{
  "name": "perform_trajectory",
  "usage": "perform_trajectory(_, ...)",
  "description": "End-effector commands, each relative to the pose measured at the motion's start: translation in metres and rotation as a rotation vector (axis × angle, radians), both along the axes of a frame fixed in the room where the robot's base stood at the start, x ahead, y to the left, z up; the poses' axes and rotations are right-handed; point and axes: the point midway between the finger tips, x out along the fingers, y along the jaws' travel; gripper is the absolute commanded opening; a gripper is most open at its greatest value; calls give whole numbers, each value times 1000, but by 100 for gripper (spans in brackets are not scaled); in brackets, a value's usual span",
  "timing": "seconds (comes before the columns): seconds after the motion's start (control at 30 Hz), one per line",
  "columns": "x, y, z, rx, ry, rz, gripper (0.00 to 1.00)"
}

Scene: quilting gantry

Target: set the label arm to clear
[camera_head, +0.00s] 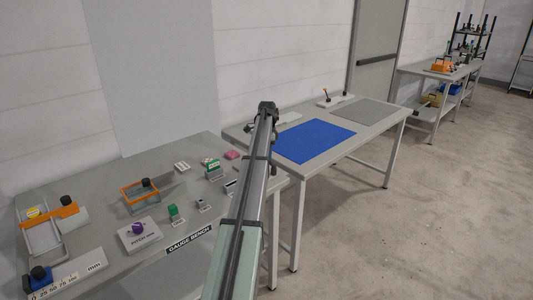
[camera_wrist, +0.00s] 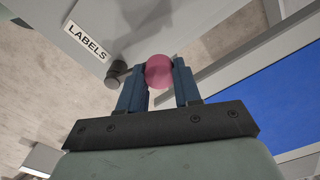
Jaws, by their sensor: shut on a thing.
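My gripper (camera_wrist: 159,75) has its two blue fingers closed on the sides of a round pink knob (camera_wrist: 159,70). A dark cylindrical piece (camera_wrist: 117,72) is just left of the knob. A white label reading LABELS (camera_wrist: 87,41) lies on a grey surface at the upper left of the wrist view. The knob appears to belong to the label arm, but its stem and any clear marking are hidden or out of view. In the head view my gripper (camera_head: 267,107) is at the near left end of the far table, and the knob is hidden there.
A blue mat (camera_head: 314,141) and a grey mat (camera_head: 366,110) lie on the far table (camera_head: 375,137). A small lever on a pale base (camera_head: 335,101) stands behind them. The gauge bench (camera_head: 95,205) at left holds several blocks and fixtures.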

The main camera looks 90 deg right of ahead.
Motion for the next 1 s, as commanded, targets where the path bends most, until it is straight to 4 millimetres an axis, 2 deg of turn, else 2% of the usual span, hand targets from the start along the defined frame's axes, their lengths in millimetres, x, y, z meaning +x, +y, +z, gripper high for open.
perform_trajectory(0.27,-1,-1,1,-2,0,-3,0)
perform_trajectory(0.3,-1,-1,1,-2,0,-3,34)
perform_trajectory(0.57,-1,-1,0,-1,1,-2,59)
perform_trajectory(0.83,-1,-1,1,-1,1,-1,59)
perform_trajectory(1.0,-1,-1,15,-3,0,-1,59)
